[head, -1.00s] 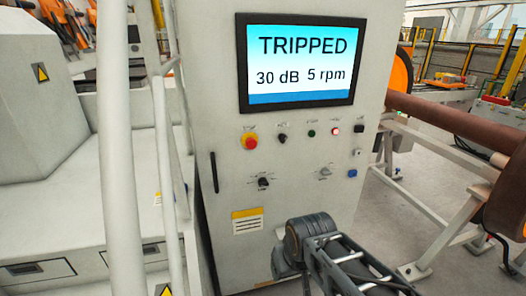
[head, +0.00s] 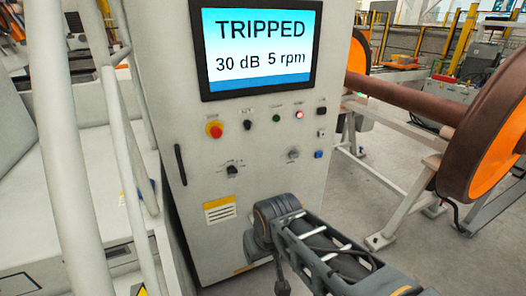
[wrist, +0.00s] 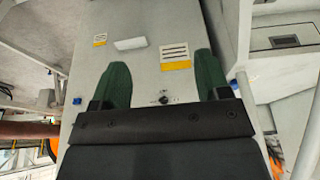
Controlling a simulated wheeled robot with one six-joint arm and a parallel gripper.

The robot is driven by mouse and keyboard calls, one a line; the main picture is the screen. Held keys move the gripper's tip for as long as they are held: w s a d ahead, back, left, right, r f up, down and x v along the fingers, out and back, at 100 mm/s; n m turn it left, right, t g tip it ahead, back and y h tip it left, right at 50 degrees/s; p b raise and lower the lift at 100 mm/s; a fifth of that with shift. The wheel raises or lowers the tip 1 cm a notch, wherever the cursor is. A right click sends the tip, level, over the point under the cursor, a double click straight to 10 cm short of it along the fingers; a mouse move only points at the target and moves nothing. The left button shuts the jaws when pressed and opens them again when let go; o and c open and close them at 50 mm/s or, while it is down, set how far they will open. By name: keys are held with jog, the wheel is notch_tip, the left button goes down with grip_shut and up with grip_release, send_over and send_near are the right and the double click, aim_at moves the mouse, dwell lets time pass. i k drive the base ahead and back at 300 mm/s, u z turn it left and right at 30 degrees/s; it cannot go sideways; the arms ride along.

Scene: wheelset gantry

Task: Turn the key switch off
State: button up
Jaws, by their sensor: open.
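The control cabinet (head: 185,110) carries several small controls below its screen. A small grey switch (head: 293,155) on the right of the lower row looks like the key switch, but it is too small to be sure. A black rotary knob (head: 233,171) sits to its left. In the wrist view, which shows the cabinet upside down, my gripper (wrist: 162,78) is open with two green fingers and nothing between them. The black knob (wrist: 163,99) shows between the fingers, apart from them. The grey switch is not visible there, perhaps hidden by the left finger.
The screen (head: 262,47) reads TRIPPED, 30 dB, 5 rpm. A red emergency button (head: 214,130), a lit red lamp (head: 299,115) and a blue button (head: 318,154) are on the panel. White rails (head: 70,150) stand at left. An orange wheel (head: 490,150) stands at right.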

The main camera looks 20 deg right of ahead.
aim_at(248, 123)
jog(key=k, duration=0.5)
jog(key=z, duration=1)
jog(key=i, duration=1.1)
jog(key=u, duration=1.05)
